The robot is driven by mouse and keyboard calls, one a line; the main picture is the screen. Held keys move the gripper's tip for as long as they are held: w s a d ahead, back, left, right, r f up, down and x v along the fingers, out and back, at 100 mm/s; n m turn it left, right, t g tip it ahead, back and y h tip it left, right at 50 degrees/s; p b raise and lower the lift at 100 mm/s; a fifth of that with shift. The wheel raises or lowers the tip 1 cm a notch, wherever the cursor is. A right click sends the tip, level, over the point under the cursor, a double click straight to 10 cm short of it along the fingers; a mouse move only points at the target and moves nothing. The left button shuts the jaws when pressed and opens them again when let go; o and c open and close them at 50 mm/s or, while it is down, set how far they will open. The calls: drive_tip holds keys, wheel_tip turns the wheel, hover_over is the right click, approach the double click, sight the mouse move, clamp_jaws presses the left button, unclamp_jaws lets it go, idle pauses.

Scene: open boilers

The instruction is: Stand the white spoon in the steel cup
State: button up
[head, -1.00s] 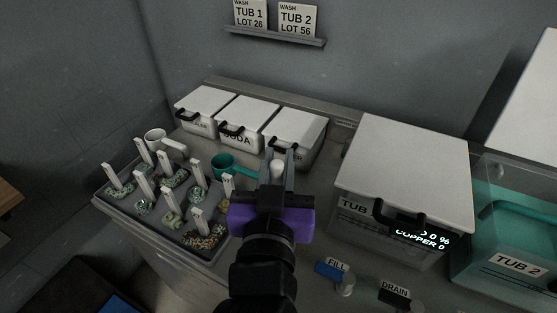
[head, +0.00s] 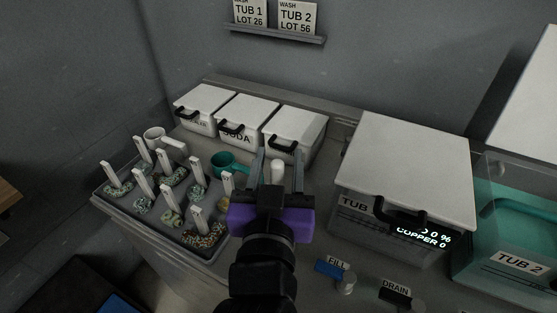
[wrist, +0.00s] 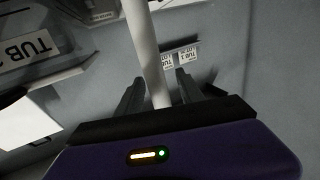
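A white rod with a rounded top, seemingly the handle of the white spoon (head: 277,170), stands upright between the fingers of my gripper (head: 277,171). In the wrist view the white spoon (wrist: 147,50) is a pale shaft running up between the fingers of my gripper (wrist: 157,82). The fingers are spread, with a gap on both sides of the shaft. The lower end of the spoon is hidden behind my gripper. I cannot make out the steel cup; whether the spoon stands in it cannot be told.
A tray (head: 130,207) of several labelled samples lies at the left. Lidded white bins (head: 247,112) line the back. A large lidded tub (head: 405,165) is close on the right.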

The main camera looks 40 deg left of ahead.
drive_tip(key=shift+s+d, duration=0.1)
drive_tip(key=b+v, duration=0.1)
drive_tip(key=v, duration=0.5)
drive_tip(key=shift+s+d, duration=0.2)
drive_tip(key=shift+s, duration=0.15)
drive_tip(key=shift+s+d, duration=0.25)
drive_tip(key=shift+s, duration=0.05)
